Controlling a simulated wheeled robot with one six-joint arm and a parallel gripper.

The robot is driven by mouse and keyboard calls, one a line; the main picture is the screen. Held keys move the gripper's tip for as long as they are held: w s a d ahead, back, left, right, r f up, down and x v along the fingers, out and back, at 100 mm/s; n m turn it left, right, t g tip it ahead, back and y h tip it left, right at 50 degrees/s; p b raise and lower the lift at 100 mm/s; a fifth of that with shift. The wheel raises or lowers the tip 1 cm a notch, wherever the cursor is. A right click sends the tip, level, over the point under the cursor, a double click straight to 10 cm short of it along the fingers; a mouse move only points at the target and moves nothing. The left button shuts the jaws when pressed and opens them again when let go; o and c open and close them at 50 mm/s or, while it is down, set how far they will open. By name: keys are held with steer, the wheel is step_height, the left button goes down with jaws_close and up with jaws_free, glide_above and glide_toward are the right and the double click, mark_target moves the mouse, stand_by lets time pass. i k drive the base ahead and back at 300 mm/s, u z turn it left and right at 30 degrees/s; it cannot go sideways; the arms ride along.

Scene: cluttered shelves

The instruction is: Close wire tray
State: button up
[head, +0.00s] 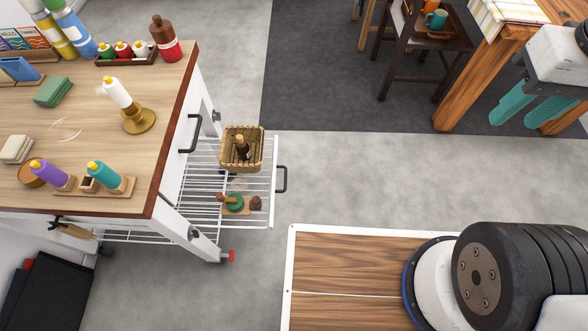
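The white wire tray (262,200) is pulled out to the right from under the wood-topped cart. A dark handle (283,179) is on its outer right end. A wicker basket (233,162) with a brown bottle in it sits on the tray, and a small wooden board (230,207) with a green item lies in front of it. My gripper (528,112) is at the upper right with its two teal fingers apart and nothing seen between them. It is well away from the tray handle.
The cart top (60,122) carries candles, bottles and soaps. Another dark handle (190,134) is on the cart's side above the tray. A wooden table (468,80) and a dark chair (411,50) stand at the upper right. Grey floor (350,180) is clear right of the tray.

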mark_target(273, 190)
steer(key=z, duration=0.95)
steer(key=i, duration=0.85)
steer(key=u, duration=0.35)
steer(key=k, duration=0.3)
steer(key=u, duration=1.9)
